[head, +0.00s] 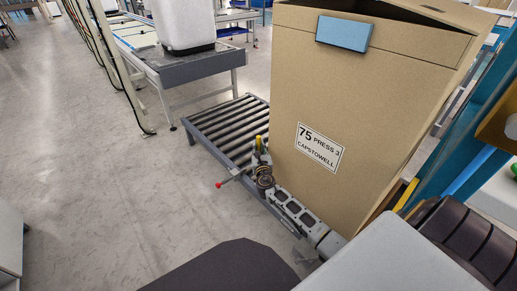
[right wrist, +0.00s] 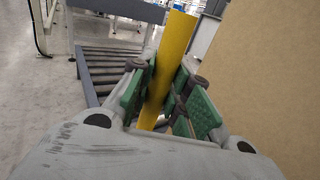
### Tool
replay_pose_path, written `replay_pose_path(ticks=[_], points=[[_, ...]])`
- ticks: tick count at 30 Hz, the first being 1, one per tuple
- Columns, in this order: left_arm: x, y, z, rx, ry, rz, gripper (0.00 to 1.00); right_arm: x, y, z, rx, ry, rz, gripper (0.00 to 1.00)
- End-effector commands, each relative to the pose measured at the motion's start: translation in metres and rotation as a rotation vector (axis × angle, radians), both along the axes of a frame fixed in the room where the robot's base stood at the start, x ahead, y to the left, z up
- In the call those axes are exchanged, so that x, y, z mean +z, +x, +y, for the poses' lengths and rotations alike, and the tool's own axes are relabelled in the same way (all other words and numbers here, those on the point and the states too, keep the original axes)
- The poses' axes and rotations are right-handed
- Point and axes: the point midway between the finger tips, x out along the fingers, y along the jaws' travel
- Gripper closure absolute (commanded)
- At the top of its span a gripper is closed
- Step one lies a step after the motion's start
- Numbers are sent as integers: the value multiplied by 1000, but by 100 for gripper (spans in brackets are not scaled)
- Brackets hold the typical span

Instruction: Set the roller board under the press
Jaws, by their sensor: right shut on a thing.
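A low grey roller bed (head: 205,122), which looks like the roller board, stands on the floor with a tall cardboard box (head: 350,95) over its near right part. The box's label reads "75 PRESS 3 CAPSTOWELL". The bar's lower end is hidden by the gripper. I cannot make out a press machine. My left gripper is not in view.
A red-knobbed lever (head: 219,184) sticks out left beside my right gripper. A grey table (head: 190,68) with a white container (head: 184,22) stands behind the rollers. A blue post (head: 460,140) rises at the right. The floor (head: 90,160) on the left is clear.

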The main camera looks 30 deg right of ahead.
Motion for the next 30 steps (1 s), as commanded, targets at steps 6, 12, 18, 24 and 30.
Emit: replay_pose_path(ticks=[6,12,18,24,30], points=[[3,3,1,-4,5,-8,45,-4,-3,0,-4,1,5,100],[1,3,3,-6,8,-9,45,-5,-3,0,-5,1,6,71],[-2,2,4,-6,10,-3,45,-3,-2,0,-4,0,3,59],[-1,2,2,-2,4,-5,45,-2,-2,0,-3,0,2,59],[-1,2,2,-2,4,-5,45,-1,-5,2,-2,0,1,59]])
